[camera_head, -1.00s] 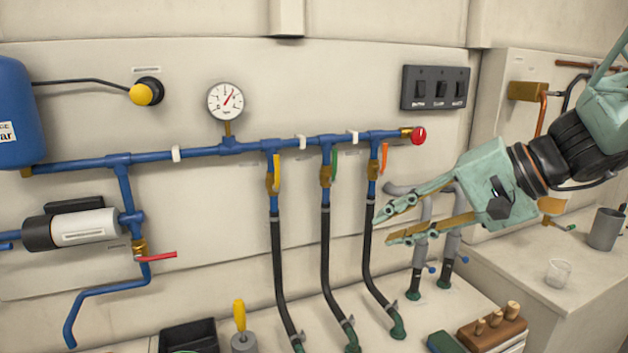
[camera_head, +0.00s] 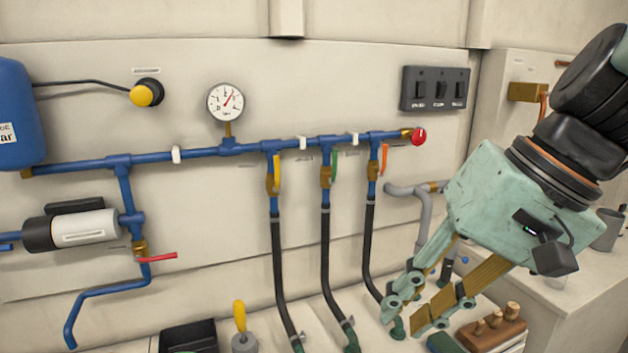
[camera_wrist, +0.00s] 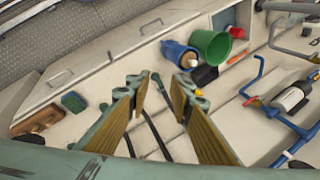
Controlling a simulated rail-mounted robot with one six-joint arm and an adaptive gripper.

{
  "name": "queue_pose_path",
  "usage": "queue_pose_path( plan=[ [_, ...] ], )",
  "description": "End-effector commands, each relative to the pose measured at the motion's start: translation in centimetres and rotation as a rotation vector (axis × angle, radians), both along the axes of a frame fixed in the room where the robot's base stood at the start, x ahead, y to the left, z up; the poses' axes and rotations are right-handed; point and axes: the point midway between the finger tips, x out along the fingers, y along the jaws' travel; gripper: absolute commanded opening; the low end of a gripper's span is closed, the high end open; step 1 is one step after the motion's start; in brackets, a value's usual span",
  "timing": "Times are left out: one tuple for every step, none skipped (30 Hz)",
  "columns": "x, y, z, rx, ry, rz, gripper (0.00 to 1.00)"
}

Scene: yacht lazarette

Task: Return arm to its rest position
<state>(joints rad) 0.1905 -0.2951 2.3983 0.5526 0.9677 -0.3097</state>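My gripper (camera_head: 418,308) is at the right in the head view, pale green with brass-coloured finger pads, pointing down and to the left in front of the pipe panel. Its fingers stand apart with nothing between them. In the wrist view my gripper (camera_wrist: 156,88) also shows open and empty, above the bench, with black hoses showing between and behind the fingers. It hides part of the grey pipes and the bench at the right.
A blue pipe manifold (camera_head: 205,152) with a gauge (camera_head: 225,102) runs along the wall. Black hoses (camera_head: 325,260) hang below it. A wooden block with pegs (camera_head: 492,331) lies near the gripper.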

Motion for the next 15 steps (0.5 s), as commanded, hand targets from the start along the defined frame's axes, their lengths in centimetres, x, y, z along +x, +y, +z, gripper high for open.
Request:
queue_pose_path(
  plan=[
    [-0.9, -0.1, 0.0, -0.024, -0.005, 0.011, 0.21],
    [-1.3, -0.3, 0.0, -0.039, -0.007, 0.017, 0.21],
    [-2.0, -0.5, -0.1, -0.059, -0.009, 0.022, 0.21],
    [-2.4, -0.7, -0.1, -0.075, -0.012, 0.027, 0.21],
    [-2.8, -0.9, -0.2, -0.089, -0.014, 0.032, 0.21],
    [-3.4, -1.2, -0.2, -0.11, -0.019, 0.038, 0.21],
    [-3.8, -1.4, -0.2, -0.124, -0.022, 0.042, 0.21],
    [-4.2, -1.7, -0.2, -0.14, -0.025, 0.046, 0.21],
    [-4.7, -2.0, -0.3, -0.16, -0.03, 0.052, 0.21],
    [-5.1, -2.2, -0.3, -0.176, -0.034, 0.056, 0.21],
    [-5.5, -2.5, -0.3, -0.19, -0.038, 0.06, 0.21],
    [-6.0, -2.8, -0.3, -0.211, -0.045, 0.064, 0.21],
    [-6.3, -3.1, -0.3, -0.226, -0.049, 0.068, 0.21],
    [-6.6, -3.4, -0.3, -0.241, -0.054, 0.071, 0.21],
    [-7.1, -3.7, -0.3, -0.261, -0.062, 0.075, 0.21]
  ],
)
